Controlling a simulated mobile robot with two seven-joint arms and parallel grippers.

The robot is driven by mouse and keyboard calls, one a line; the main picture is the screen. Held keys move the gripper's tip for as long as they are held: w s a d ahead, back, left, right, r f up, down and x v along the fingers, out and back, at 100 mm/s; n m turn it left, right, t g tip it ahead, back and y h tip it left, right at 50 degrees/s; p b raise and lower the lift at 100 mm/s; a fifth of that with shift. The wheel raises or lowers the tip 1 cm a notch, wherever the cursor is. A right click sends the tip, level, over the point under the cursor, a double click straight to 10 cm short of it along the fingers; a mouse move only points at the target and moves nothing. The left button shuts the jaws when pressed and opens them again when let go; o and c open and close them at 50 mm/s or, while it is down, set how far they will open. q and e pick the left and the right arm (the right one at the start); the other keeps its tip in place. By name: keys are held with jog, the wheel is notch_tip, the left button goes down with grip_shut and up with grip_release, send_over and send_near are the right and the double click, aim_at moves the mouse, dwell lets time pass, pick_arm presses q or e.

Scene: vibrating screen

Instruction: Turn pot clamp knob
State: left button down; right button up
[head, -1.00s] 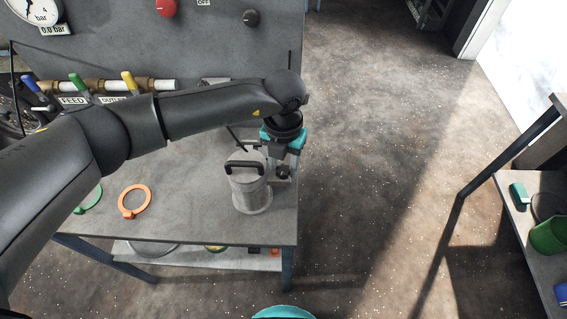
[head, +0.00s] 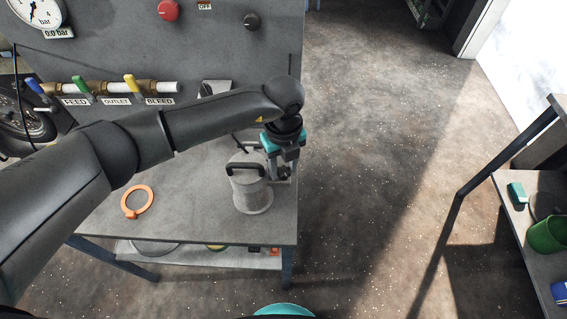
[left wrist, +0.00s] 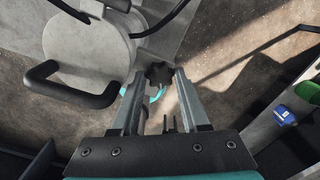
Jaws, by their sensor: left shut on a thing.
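The pot (head: 252,190) is a grey metal cylinder with a black handle on its lid, standing at the right end of the bench. In the left wrist view the pot (left wrist: 85,45) is at the upper left. The dark clamp knob (left wrist: 159,74) shows between the fingertips of my left gripper (left wrist: 158,80), which is shut on it. In the head view my left gripper (head: 284,165) points down at the pot's right side and hides most of the knob. My right gripper is not in view.
An orange ring (head: 137,201) lies on the bench (head: 190,215). Behind stands a panel (head: 230,50) with a gauge, a red knob and coloured valve levers. A shelf (head: 545,265) with a green bin (head: 547,235) is at the right. The floor between is clear.

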pick_arm(q)
jog(key=shift+r+n, duration=0.1)
jog(key=shift+n, duration=0.3)
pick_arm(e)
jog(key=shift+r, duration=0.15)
pick_arm(q)
jog(key=shift+c, duration=2.2)
grip_release()
